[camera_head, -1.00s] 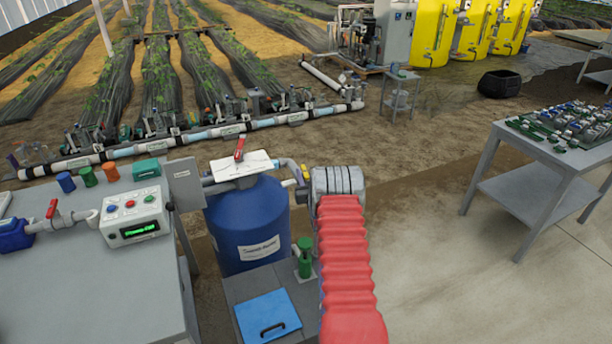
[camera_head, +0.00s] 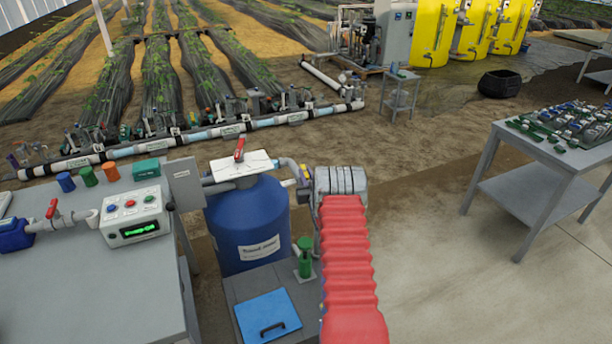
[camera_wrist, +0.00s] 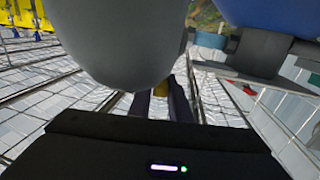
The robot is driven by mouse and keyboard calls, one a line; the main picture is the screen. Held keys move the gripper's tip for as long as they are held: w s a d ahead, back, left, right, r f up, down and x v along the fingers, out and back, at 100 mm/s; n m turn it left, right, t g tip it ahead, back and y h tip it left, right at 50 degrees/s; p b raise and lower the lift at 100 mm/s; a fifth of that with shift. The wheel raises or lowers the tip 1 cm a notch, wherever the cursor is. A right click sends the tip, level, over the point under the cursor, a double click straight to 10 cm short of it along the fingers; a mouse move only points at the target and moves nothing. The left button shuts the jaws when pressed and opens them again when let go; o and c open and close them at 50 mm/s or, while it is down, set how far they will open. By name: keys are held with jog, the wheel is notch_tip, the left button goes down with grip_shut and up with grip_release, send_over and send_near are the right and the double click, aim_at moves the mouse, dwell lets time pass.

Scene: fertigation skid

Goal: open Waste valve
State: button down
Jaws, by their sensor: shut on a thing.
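The blue tank (camera_head: 248,222) stands left of my arm in the head view, with a red-handled valve (camera_head: 239,149) and a white plate (camera_head: 243,166) on top. A grey pipe (camera_head: 287,163) runs from the tank top toward my wrist and ends near a small yellow part (camera_head: 306,171). In the wrist view my gripper (camera_wrist: 160,98) is shut on a small yellowish part, apparently the Waste valve handle. No Waste label is readable.
A control box (camera_head: 134,217) and several coloured caps sit on the left table (camera_head: 80,290). A green bottle-like part (camera_head: 304,258) and a blue lidded box (camera_head: 267,316) are close left of my arm. A parts table (camera_head: 560,155) is at right. The floor between is clear.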

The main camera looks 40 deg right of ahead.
jog(key=shift+d+n+t+y, duration=0.25)
jog(key=shift+n+t+y, duration=0.35)
jog(key=shift+n+y, duration=0.75)
jog(key=shift+m+y, duration=0.25)
jog(key=c, duration=1.7)
grip_release()
jog(key=shift+s+a, duration=0.1)
jog(key=shift+s, duration=0.05)
jog(key=v, duration=1.3)
jog(key=shift+s, duration=0.25)
